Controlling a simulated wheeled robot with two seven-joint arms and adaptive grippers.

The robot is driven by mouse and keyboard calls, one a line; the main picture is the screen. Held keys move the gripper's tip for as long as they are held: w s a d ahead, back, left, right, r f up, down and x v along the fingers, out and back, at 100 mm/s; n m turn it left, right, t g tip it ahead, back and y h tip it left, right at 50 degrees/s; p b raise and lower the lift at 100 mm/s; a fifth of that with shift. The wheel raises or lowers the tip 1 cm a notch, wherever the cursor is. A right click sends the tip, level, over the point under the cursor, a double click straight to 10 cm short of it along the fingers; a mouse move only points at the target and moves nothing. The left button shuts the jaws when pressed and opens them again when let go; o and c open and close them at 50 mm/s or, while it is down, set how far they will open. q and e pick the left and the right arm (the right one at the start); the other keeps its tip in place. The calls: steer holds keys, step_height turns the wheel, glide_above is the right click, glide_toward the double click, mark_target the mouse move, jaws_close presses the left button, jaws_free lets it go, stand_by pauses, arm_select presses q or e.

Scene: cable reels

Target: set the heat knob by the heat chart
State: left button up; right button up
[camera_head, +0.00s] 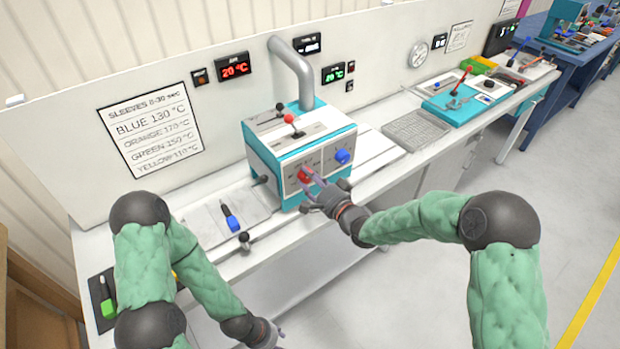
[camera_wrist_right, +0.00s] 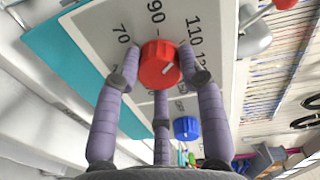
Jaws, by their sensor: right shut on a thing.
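The heat chart (camera_head: 155,128) hangs on the back panel and reads blue 130, orange 170, green 150, yellow 110 °C. The teal-and-white machine (camera_head: 262,150) has a red knob (camera_head: 304,174) and a blue knob (camera_head: 342,156) on its front. My right gripper (camera_head: 310,184) is shut on the red knob. In the right wrist view its fingers surround the red knob (camera_wrist_right: 158,66), with dial numbers 70, 90 and 110 showing; a further number is partly hidden by a finger. The knob's white mark points lower right there. My left gripper (camera_head: 275,333) is low in the head view, its opening unclear.
A red display (camera_head: 234,66) reads 20 °C, and a green display (camera_head: 333,73) also shows 20. A blue-handled tool (camera_head: 230,217) lies on the bench left of the machine. A metal tray (camera_head: 416,130) and a teal fixture (camera_head: 455,104) stand to the right.

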steer(key=shift+w+d+m+p, duration=0.15)
steer(key=shift+m+p, duration=0.95)
steer(key=shift+m, duration=2)
steer(key=shift+w+d+m+p, duration=0.15)
steer(key=shift+m+p, duration=0.9)
steer(key=shift+m, duration=2.05)
steer(key=shift+s, duration=0.1)
steer(key=shift+f, duration=0.1)
steer(key=o, duration=1)
steer(key=shift+c, duration=0.2)
steer(key=shift+o, duration=0.9)
steer(key=shift+f, duration=0.15)
steer(key=shift+y, duration=0.3)
steer(key=shift+s, duration=0.15)
